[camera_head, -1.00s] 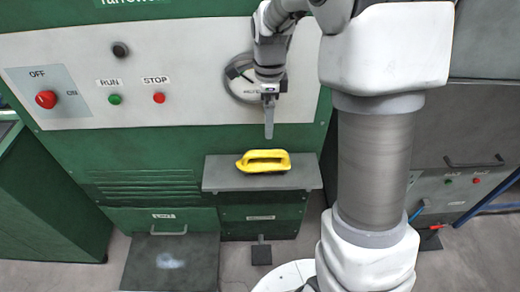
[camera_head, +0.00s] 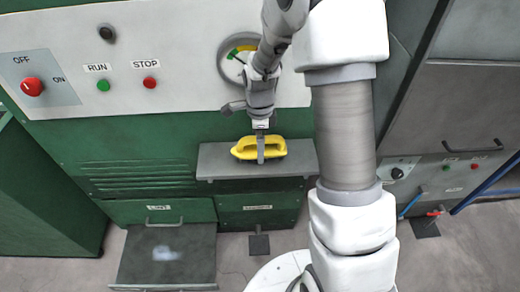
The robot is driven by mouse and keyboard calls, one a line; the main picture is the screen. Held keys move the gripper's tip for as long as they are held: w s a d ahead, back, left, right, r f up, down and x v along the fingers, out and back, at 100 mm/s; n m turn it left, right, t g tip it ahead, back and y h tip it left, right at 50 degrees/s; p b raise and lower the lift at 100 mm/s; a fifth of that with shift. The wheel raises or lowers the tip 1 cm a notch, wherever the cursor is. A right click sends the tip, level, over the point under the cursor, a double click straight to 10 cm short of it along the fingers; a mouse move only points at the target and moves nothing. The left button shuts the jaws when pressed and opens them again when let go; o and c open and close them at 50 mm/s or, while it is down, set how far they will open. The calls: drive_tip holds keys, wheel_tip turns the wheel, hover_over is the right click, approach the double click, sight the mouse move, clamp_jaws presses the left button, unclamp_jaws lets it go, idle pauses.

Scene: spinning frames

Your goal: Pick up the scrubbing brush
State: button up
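The scrubbing brush (camera_head: 244,150) has a yellow body with a raised handle. It lies on a small grey shelf (camera_head: 215,165) on the front of a green machine. My gripper (camera_head: 261,158) points down over the right half of the brush, and its fingers cover part of the handle. The fingers are seen edge-on as one narrow grey shape, so the gap between them is hidden. I cannot tell whether they touch the handle.
A light panel above holds a red OFF/ON knob (camera_head: 32,87), a green RUN button (camera_head: 103,85), a red STOP button (camera_head: 150,83) and a round gauge (camera_head: 230,68). A grey plate (camera_head: 165,258) sits low at left. The shelf's left end is clear.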

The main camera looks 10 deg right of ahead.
drive_tip(key=shift+f, duration=0.8)
drive_tip(key=c, duration=1.4)
drive_tip(key=shift+c, duration=0.2)
drive_tip(key=shift+r, duration=0.15)
wheel_tip(320, 180, up, 4)
drive_tip(key=shift+s+r+p, duration=0.1)
drive_tip(key=shift+r+p, duration=0.15)
drive_tip(key=shift+p, duration=0.2)
drive_tip(key=s+d+r, duration=0.1)
drive_tip(key=s+r, duration=0.2)
drive_tip(key=s, duration=0.2)
drive_tip(key=s+d+r+p, duration=0.1)
drive_tip(key=s+d+r, duration=0.1)
drive_tip(key=s, duration=0.4)
drive_tip(key=shift+d+r, duration=0.15)
drive_tip(key=shift+r, duration=0.5)
